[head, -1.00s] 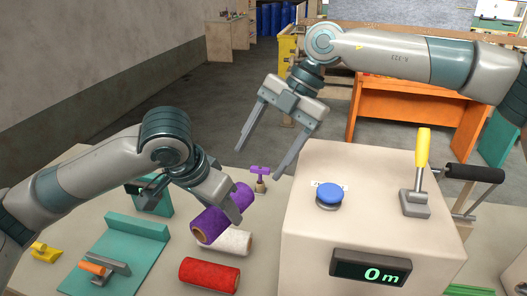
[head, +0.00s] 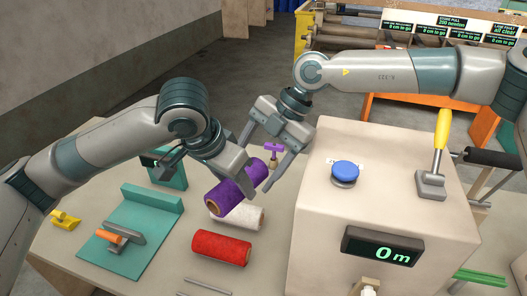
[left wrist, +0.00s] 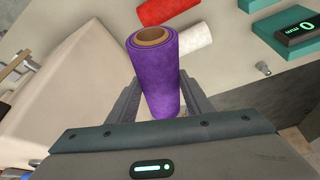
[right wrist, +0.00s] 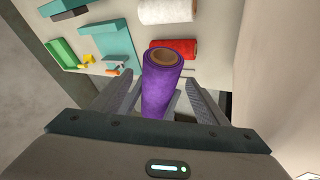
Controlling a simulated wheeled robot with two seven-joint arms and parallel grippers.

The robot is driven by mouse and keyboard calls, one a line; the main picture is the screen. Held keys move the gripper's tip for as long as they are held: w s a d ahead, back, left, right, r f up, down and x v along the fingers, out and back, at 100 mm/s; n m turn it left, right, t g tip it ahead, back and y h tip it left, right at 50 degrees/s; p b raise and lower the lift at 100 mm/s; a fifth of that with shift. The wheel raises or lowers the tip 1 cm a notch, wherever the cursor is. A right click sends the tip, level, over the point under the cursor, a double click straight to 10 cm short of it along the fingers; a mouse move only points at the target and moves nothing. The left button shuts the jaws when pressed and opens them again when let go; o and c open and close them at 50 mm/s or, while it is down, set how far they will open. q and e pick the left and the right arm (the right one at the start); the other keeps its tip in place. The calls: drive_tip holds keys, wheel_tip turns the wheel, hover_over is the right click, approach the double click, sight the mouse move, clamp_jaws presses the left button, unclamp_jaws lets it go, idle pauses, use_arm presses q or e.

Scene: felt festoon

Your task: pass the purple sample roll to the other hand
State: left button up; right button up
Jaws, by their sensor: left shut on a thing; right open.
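The purple sample roll (head: 230,193) is held tilted above the table by my left gripper (head: 246,182), which is shut on it. In the left wrist view the roll (left wrist: 153,80) stands between the fingers, its hollow end showing. My right gripper (head: 260,158) is open beside the roll's far end. In the right wrist view the roll (right wrist: 162,88) lies between the spread right fingers, with a gap on both sides. I cannot tell how deep it sits between them.
A white roll (head: 238,217) and a red roll (head: 222,248) lie on the table (head: 160,265) below. A beige console (head: 320,215) with a blue button (head: 345,172) and a yellow-handled lever (head: 442,132) stands close at right. A teal plate (head: 130,235) is at left.

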drive_tip(key=shift+s+a+f, duration=0.1)
drive_tip(key=shift+a+f, duration=0.25)
drive_tip(key=shift+f, duration=0.25)
drive_tip(key=c, duration=1.4)
use_arm(q)
drive_tip(key=o, duration=1.4)
drive_tip(key=shift+c, duration=0.2)
use_arm(e)
drive_tip(key=shift+o, duration=0.2)
use_arm(q)
drive_tip(key=shift+r, duration=0.2)
drive_tip(key=v, duration=1.1)
drive_tip(key=shift+s+a+r, duration=0.15)
drive_tip(key=shift+a+r, duration=0.05)
drive_tip(key=shift+r, duration=0.1)
